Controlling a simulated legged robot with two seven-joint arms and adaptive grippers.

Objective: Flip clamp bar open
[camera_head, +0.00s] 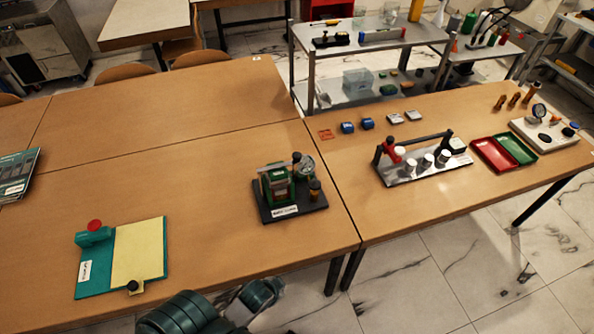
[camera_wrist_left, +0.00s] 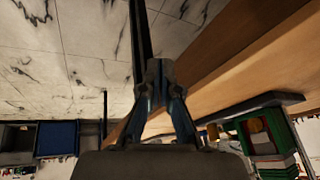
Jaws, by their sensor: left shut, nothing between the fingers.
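A small green fixture (camera_head: 278,187) on a dark base stands near the front edge of the table, with a short bar across its top and a round gauge beside it. Its green body also shows at the lower right of the left wrist view (camera_wrist_left: 262,135). A silver rig (camera_head: 405,175) on the right table carries a long black bar (camera_head: 428,141) above white cylinders. I cannot tell which bar is the clamp bar. My left gripper (camera_head: 262,291) is low, in front of the table edge and apart from the fixture. Its fingers (camera_wrist_left: 160,72) are shut and empty.
A teal board with a yellow pad (camera_head: 138,252) lies at the left. Red (camera_head: 490,155) and green (camera_head: 515,148) trays and a gauge stand (camera_head: 545,137) are at the right. Table between board and fixture is clear.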

